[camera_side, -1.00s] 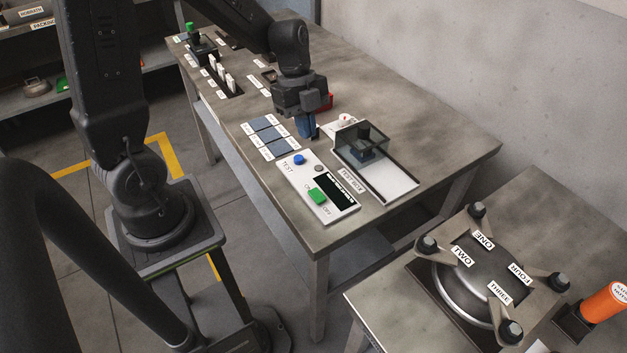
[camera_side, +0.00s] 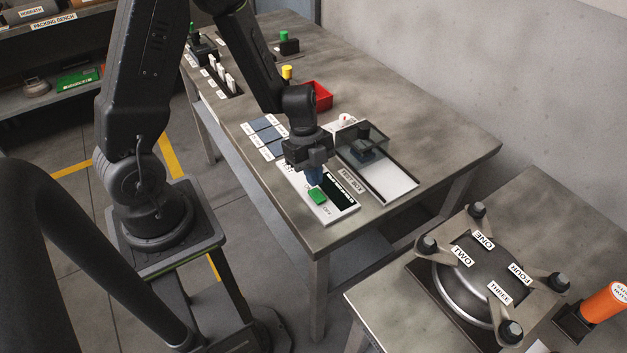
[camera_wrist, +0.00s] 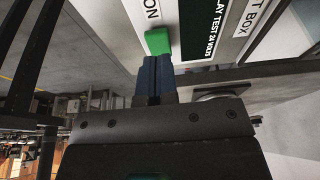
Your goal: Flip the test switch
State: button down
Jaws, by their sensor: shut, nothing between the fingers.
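The test panel (camera_side: 326,215) is a white plate near the front edge of the bench, with a dark display (camera_side: 341,193) and ON and OFF labels. The green test switch (camera_side: 317,196) sits on it, and it also shows in the wrist view (camera_wrist: 157,41). My gripper (camera_side: 313,180) is shut and empty, pointing down over the panel. In the wrist view its blue fingertips (camera_wrist: 155,62) are close together right at the green switch. I cannot tell whether they touch it. My gripper hides the panel's blue button.
A clear-covered test box (camera_side: 392,178) stands right of the panel. Blue-grey labelled pads (camera_side: 262,134) lie behind it. A red bin (camera_side: 320,96) and a yellow-topped peg (camera_side: 287,72) stand farther back.

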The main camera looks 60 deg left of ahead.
aim_at(317, 196)
jog(key=shift+f, duration=1.05)
jog(key=shift+s+f+h, duration=0.1)
jog(key=shift+f+h, duration=0.1)
jog(key=shift+h, duration=0.3)
jog(key=shift+d, duration=0.1)
jog(key=shift+d+r, duration=0.35)
jog(key=shift+d, duration=0.25)
